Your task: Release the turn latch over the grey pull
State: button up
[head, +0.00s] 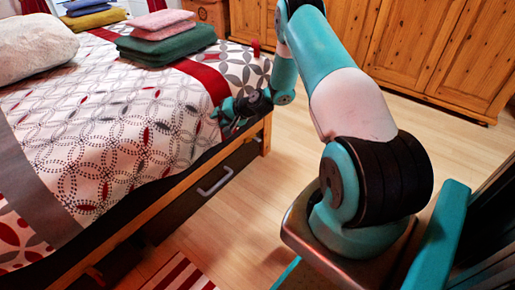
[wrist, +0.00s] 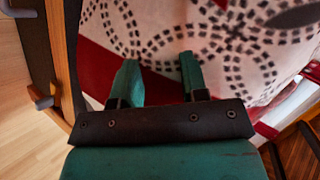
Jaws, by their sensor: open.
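The grey pull (head: 215,181) is a bar handle on the dark drawer front (head: 195,195) under the bed. Part of it shows at the top left of the wrist view (wrist: 18,9). A small grey-brown piece (wrist: 42,99) by the wooden rail, at the left of the wrist view, looks like the turn latch; its exact position is unclear. In the head view the latch is too small to make out surely. My gripper (wrist: 158,63) is open and empty, over the patterned bedcover near the bed's edge. It also shows in the head view (head: 222,118), apart from the pull.
The wooden bed rail (head: 180,178) runs between bedcover and drawer. Folded green and pink cloths (head: 166,43) lie on the bed. The wooden floor (head: 260,215) beside the drawer is clear. A striped rug (head: 180,274) lies in front, and wooden cabinets (head: 440,50) stand behind.

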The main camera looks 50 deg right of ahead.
jog(key=s+d+f+m+t+h+b, duration=0.1)
jog(key=s+d+f+m+t+h, duration=0.15)
jog(key=d+f, duration=0.35)
jog(key=s+d+f+m+t+h, duration=0.1)
jog(key=s+d+f+m+t, duration=0.15)
jog(key=d+f+m, duration=0.4)
jog(key=m+h+b, duration=0.1)
jog(key=m+h, duration=0.4)
jog(key=h, duration=0.1)
send_near(259, 142)
jog(key=shift+m+t, duration=0.3)
jog(key=b+x, duration=0.3)
jog(key=b, duration=0.5)
jog(key=b+x, duration=0.4)
jog(key=b, duration=0.4)
jog(key=b+x, duration=0.4)
jog(key=b, duration=0.4)
jog(key=shift+w+d+f, duration=0.15)
jog(key=shift+w+f, duration=0.05)
jog(key=shift+f, duration=0.1)
